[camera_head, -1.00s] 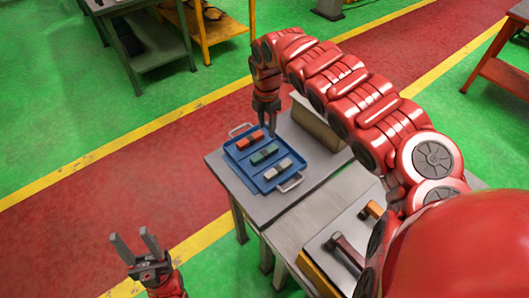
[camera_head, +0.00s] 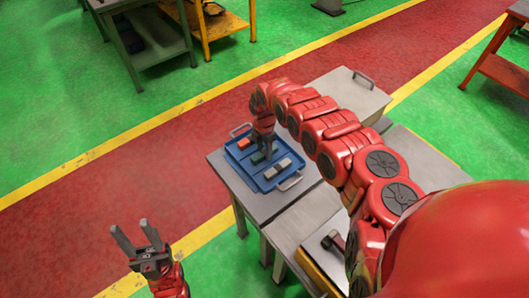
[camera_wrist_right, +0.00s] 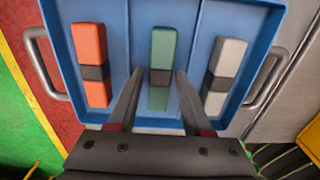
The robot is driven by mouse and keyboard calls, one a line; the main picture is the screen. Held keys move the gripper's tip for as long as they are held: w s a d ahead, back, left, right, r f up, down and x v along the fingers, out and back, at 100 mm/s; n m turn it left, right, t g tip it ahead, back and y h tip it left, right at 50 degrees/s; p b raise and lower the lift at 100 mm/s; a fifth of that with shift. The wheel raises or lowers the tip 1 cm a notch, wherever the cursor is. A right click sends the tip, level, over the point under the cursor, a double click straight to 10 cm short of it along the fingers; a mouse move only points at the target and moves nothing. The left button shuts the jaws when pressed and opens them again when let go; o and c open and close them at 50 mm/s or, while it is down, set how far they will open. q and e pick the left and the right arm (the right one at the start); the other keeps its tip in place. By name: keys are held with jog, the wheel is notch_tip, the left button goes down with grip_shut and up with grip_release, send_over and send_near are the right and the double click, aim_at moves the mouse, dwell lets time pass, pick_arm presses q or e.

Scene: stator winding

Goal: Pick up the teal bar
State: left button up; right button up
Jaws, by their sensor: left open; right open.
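The teal bar (camera_wrist_right: 163,42), with a dark band around its middle, lies in the blue tray (camera_head: 238,160) between an orange-red bar and a grey-white bar. In the head view the teal bar (camera_head: 257,159) is partly hidden by my right gripper (camera_head: 264,150). In the right wrist view my right gripper (camera_wrist_right: 160,73) is open and empty, its fingertips on either side of the teal bar near the dark band. I cannot tell how far above the tray floor they are. My left gripper (camera_head: 129,226) is open and empty, away from the table.
The orange-red bar (camera_wrist_right: 89,45) and grey-white bar (camera_wrist_right: 227,55) flank the teal bar inside the tray's raised walls. A grey box (camera_head: 345,95) with a handle stands behind the tray. A hammer-like tool (camera_head: 333,241) lies nearer, at the right.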

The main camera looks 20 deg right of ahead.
jog(key=shift+d+f, duration=0.1)
jog(key=shift+f, duration=0.15)
jog(key=shift+c, duration=0.2)
grip_shut()
jog(key=shift+r, duration=0.2)
